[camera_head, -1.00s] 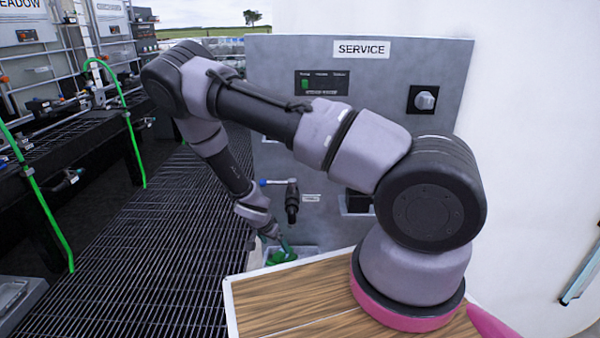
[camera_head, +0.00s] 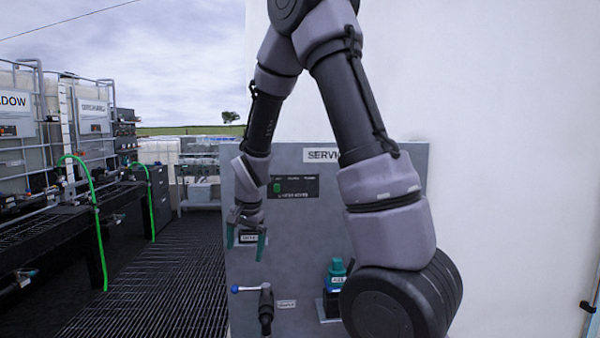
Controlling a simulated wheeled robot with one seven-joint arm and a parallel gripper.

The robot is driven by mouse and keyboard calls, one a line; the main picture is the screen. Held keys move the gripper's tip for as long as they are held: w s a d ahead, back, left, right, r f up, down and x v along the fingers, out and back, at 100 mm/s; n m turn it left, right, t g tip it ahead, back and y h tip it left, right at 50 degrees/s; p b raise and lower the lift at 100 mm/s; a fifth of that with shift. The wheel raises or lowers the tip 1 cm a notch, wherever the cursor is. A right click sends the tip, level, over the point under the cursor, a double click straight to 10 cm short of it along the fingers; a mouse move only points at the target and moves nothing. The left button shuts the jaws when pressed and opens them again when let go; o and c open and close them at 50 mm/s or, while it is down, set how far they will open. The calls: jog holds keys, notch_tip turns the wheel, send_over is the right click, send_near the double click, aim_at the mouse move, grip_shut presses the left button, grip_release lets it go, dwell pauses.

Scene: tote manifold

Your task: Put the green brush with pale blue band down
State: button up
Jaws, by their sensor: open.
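My gripper (camera_head: 246,246) is open, with its two teal fingers spread apart and pointing down. It hangs in front of the grey service panel (camera_head: 300,215), above the blue-handled valve. I see nothing between the fingers. The low area at the foot of the panel is below the picture's edge.
My arm covers the panel's right part. Dark grating (camera_head: 160,285) and racks with green hoses (camera_head: 98,225) lie left.

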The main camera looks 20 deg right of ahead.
jog(key=s+d+r+n+t, duration=0.1)
jog(key=s+d+r, duration=0.2)
jog(key=s+r, duration=0.3)
jog(key=s+d+r+n+t+y, duration=0.1)
jog(key=s+r, duration=0.6)
jog(key=r, duration=0.7)
jog(key=shift+s+d+r+n+y, duration=0.25)
jog(key=shift+d+n, duration=0.25)
jog(key=shift+d, duration=0.6)
jog(key=shift+n+t, duration=0.7)
jog(key=shift+n, duration=0.1)
jog(key=s+r, duration=0.1)
jog(key=s, duration=0.1)
jog(key=s+r, duration=0.1)
jog(key=s, duration=0.2)
jog(key=s+r, duration=0.1)
jog(key=s, duration=0.1)
jog(key=shift+s+d+r, duration=0.25)
jog(key=shift+s+d, duration=0.05)
jog(key=shift+d, duration=0.1)
jog(key=shift+c, duration=0.3)
jog(key=shift+s, duration=0.3)
jog(key=c, duration=0.3)
jog(key=shift+c, duration=0.2)
jog(key=shift+w, duration=0.1)
